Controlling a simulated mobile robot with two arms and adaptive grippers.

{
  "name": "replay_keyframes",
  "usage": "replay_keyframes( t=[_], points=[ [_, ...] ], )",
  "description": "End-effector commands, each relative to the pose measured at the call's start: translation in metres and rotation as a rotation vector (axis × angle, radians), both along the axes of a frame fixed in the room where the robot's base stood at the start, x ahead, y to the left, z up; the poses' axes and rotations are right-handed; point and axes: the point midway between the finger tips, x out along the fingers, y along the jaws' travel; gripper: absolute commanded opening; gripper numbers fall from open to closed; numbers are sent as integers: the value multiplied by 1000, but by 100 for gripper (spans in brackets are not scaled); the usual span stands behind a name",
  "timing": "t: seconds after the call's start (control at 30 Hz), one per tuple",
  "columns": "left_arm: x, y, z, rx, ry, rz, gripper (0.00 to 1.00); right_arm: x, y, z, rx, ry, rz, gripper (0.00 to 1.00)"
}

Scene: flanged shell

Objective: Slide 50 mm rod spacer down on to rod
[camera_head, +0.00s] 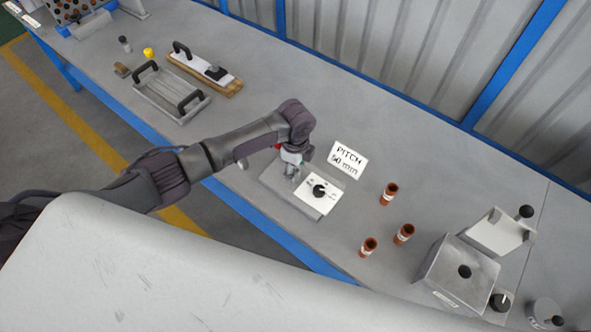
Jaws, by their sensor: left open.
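My left gripper (291,171) points down over the left part of a grey fixture plate (276,184). It is open, and its fingers are small and partly hidden by my wrist. I cannot make out a rod or a spacer between them. Three brown tubular spacers with pale bands stand upright on the table, apart from the gripper: one at the back (389,195), one in the middle (404,235) and one at the front (368,248). Their lengths cannot be told apart. My right gripper is not in view.
A white panel with a black knob (319,191) sits on the fixture. A "PITCH 50 mm" sign (347,160) stands behind it. A grey metal block (455,272) is at the right. Handled plates (172,95) lie at the left. Bare table separates the fixture from the spacers.

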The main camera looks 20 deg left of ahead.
Motion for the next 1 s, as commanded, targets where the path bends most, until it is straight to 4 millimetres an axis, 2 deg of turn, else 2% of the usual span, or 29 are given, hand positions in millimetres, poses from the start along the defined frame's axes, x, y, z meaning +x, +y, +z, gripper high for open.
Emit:
replay_keyframes(
  t=[0.2, 0.43, 0.6, 1.0],
  points=[
    [1, 0, 49, -2, -6, -3, 59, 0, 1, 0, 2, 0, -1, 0],
    [1, 0, 88, -1, -4, -2, 59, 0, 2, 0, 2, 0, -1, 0],
    [0, 0, 99, 0, -2, -1, 59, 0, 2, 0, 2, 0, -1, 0],
    [0, 0, 100, 0, -1, -1, 59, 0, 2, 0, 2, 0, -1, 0]
  ],
)
